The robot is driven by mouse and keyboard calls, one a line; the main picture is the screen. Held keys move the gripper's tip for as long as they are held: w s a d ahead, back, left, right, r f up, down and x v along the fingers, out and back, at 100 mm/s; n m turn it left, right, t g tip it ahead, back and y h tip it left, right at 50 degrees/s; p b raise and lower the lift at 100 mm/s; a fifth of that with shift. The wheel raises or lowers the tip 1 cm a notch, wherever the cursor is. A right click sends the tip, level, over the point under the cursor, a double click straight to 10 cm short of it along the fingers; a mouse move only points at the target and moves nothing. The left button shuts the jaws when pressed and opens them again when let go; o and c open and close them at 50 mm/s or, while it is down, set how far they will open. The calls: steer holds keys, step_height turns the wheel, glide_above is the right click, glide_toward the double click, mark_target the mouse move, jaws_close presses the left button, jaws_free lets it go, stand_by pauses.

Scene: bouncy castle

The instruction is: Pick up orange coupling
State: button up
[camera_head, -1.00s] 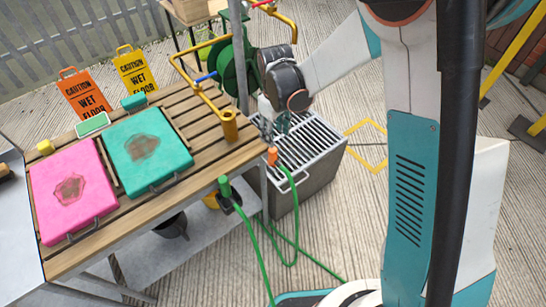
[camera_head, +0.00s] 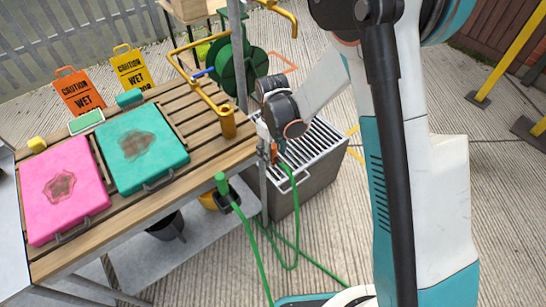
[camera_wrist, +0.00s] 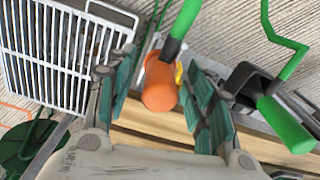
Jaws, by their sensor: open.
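The orange coupling (camera_wrist: 160,86) sits on the end of a green hose, close to the wooden bench's edge. In the wrist view it lies between the two spread fingers of my gripper (camera_wrist: 165,95), with gaps on both sides. In the head view only part of the orange coupling (camera_head: 275,152) shows, just below my wrist, above the green hose. My gripper is open and empty there. The fingers are mostly hidden in the head view.
A green coupling (camera_head: 221,181) on another hose stands in a black holder beside the bench (camera_head: 70,252). A grated grey box (camera_head: 318,140) is behind. Pink (camera_head: 62,205) and teal (camera_head: 130,150) pads lie on the bench. A yellow pipe (camera_head: 228,124) stands near my wrist.

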steer(key=shift+r, duration=0.1)
steer(key=c, duration=1.1)
